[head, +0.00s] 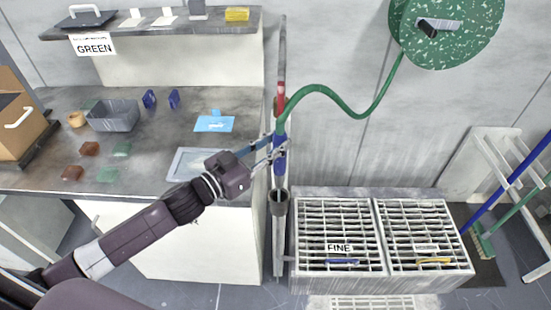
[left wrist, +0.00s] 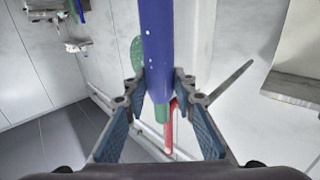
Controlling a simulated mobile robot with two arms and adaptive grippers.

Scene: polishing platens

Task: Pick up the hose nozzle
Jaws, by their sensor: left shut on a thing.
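The hose nozzle (head: 280,158) has a blue body and hangs roughly upright at the end of the green hose (head: 345,108). Its blue body also fills the upper middle of the left wrist view (left wrist: 158,45). My left gripper (head: 274,152) reaches it from the left, with its fingertips on either side of the blue body. In the left wrist view the fingertips (left wrist: 160,90) close in on it; it is shut on the nozzle. A dark ring-like holder (head: 278,200) on the post is just below the nozzle. I cannot tell whether the nozzle's lower end is inside it. My right gripper is not in view.
A workbench (head: 50,105) with a grey bin (head: 113,115) and small blocks stands at the left. A sink with slatted grates (head: 338,235) is at the lower right. A green hose reel (head: 446,28) hangs on the wall. Brooms (head: 505,185) lean at the far right.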

